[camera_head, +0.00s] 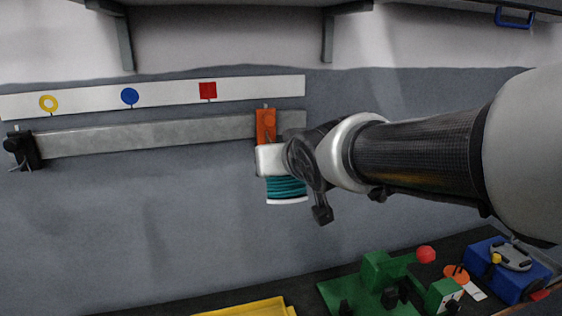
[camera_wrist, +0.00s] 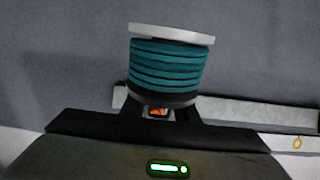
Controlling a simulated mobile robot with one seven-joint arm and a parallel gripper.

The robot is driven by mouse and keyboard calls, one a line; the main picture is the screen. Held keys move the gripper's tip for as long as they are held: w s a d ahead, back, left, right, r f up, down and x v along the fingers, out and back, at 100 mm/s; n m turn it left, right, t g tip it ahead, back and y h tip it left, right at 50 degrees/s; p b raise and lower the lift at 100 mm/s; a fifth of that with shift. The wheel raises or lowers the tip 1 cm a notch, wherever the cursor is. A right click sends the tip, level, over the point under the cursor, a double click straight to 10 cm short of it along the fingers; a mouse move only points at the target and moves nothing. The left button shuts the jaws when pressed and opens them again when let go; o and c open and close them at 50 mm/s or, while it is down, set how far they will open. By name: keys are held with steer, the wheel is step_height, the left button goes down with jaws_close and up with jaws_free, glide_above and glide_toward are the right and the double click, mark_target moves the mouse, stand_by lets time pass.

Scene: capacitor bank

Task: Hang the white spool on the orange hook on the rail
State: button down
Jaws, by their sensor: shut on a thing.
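The white spool (camera_head: 287,201), wound with teal cord, hangs upright at my gripper (camera_head: 272,160), just below the orange hook (camera_head: 265,125). The orange hook is on the grey rail, near its right end. My gripper is in front of the hook's lower part and hides it. In the wrist view, my gripper (camera_wrist: 157,112) is shut on the spool's near end, and the spool (camera_wrist: 168,70) shows its teal winding and white far flange. A patch of orange shows between the fingers. Whether the spool touches the hook is hidden.
The grey rail (camera_head: 150,136) carries a black hook (camera_head: 22,150) at its left end. A white strip (camera_head: 75,106) above has yellow, blue and red marks. A shelf (camera_head: 240,6) overhangs above. Green (camera_head: 376,272) and blue (camera_head: 508,266) fixtures and a yellow tray (camera_head: 250,307) lie below.

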steer(key=w+a+f+b, duration=0.1)
steer(key=w+a+b, duration=0.1)
steer(key=w, duration=0.7)
steer(key=shift+a, duration=0.35)
stand_by(0.5)
stand_by(0.6)
